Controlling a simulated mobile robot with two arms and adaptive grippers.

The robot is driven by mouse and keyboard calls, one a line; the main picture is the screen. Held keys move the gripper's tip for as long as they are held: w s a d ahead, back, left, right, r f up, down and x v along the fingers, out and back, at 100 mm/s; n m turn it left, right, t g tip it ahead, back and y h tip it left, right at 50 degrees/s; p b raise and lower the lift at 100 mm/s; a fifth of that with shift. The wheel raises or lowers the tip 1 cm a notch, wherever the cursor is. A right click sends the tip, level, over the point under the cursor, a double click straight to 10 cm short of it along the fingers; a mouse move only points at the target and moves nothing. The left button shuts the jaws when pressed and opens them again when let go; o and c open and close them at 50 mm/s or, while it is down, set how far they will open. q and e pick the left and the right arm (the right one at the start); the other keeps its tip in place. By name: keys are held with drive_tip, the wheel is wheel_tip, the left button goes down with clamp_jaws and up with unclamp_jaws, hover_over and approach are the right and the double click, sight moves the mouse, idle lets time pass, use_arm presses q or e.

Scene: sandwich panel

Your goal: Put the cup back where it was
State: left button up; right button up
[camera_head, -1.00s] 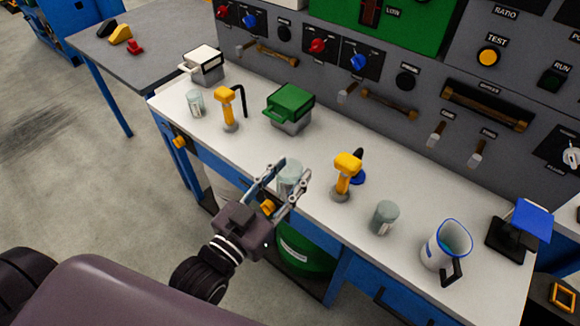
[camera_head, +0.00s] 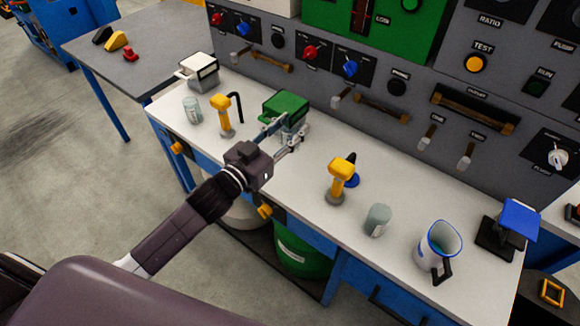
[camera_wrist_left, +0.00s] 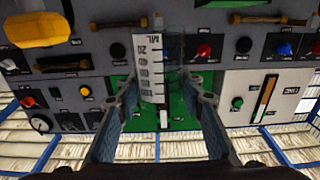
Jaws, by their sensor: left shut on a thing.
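My left gripper (camera_head: 284,131) is shut on a clear cup (camera_wrist_left: 150,65), which has a graduated scale in the left wrist view. In the head view the gripper is at the green-lidded box (camera_head: 286,105), whose front it partly covers. The held cup is mostly hidden there by the fingers. I cannot tell whether the cup touches the box or the bench. Another clear cup (camera_head: 191,110) stands at the bench's left end, and a third (camera_head: 377,220) stands towards the right. My right gripper is not in view.
On the white bench (camera_head: 300,190) stand two yellow-topped dispensers (camera_head: 222,112) (camera_head: 341,178), a white-lidded box (camera_head: 201,72), a blue-rimmed jug (camera_head: 437,250) and a blue-topped stand (camera_head: 508,228). A control panel (camera_head: 400,120) rises behind.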

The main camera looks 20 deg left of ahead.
use_arm(q)
drive_tip(key=shift+f+b, duration=0.65)
drive_tip(key=shift+f, duration=6.2)
drive_tip(key=shift+f, duration=0.1)
drive_tip(key=o, duration=1.2)
drive_tip(key=shift+s, duration=0.1)
drive_tip(key=shift+b+v, duration=0.45)
drive_tip(key=shift+v, duration=5.45)
drive_tip(key=shift+a, duration=0.1)
